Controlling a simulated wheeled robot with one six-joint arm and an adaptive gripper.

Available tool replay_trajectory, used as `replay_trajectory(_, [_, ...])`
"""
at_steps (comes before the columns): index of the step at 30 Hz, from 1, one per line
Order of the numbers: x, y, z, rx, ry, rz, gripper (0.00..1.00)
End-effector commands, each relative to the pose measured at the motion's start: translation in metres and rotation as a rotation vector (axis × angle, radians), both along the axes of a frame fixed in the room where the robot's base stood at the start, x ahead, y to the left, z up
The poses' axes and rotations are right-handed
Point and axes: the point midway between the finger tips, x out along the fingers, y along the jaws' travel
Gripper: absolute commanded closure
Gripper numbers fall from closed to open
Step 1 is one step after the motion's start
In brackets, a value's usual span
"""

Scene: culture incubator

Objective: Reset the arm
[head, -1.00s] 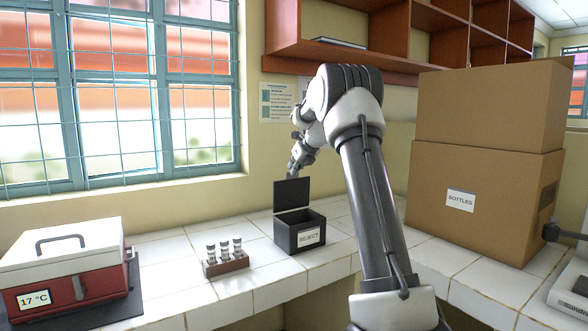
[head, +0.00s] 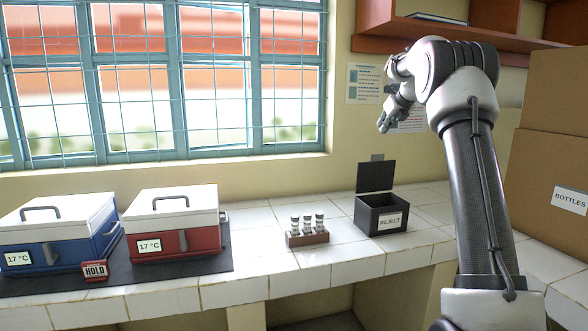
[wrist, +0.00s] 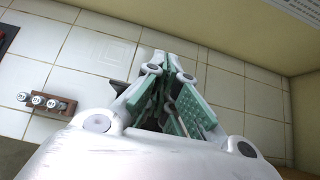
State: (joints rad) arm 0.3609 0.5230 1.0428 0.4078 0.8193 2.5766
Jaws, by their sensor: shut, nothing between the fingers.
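My gripper (head: 386,122) is raised in front of the wall, above and behind the open black reject box in the head view. In the wrist view my gripper (wrist: 167,95) shows its green finger pads together, with nothing between them. The arm is bent, its elbow high at the right of the head view. The tiled counter lies below the gripper in the wrist view, with a clear gap.
A black REJECT box (head: 381,221) stands open on the tiled counter (head: 262,238). Left of it is a rack (head: 307,240) of capped vials. A red incubator (head: 174,244), a blue incubator (head: 60,253) and a HOLD sign (head: 95,271) stand left. Cardboard boxes (head: 548,165) fill the right.

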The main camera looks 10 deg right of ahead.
Motion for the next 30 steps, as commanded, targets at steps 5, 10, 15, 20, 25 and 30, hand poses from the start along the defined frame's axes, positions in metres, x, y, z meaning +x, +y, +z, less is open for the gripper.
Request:
replay_trajectory(5, [-0.001,0.000,-0.001,-0.139,-0.001,0.128,1.00])
replay_trajectory(10, [-0.023,0.001,-0.055,-0.493,0.102,0.517,1.00])
replay_trajectory(15, [-0.101,0.025,-0.104,-0.835,0.222,1.067,1.00])
replay_trajectory(20, [-0.213,0.078,-0.114,-1.122,0.230,1.671,1.00])
replay_trajectory(25, [-0.339,0.131,-0.121,-1.331,0.148,2.210,1.00])
replay_trajectory(30, [-0.450,0.167,-0.137,-1.464,0.058,2.539,1.00])
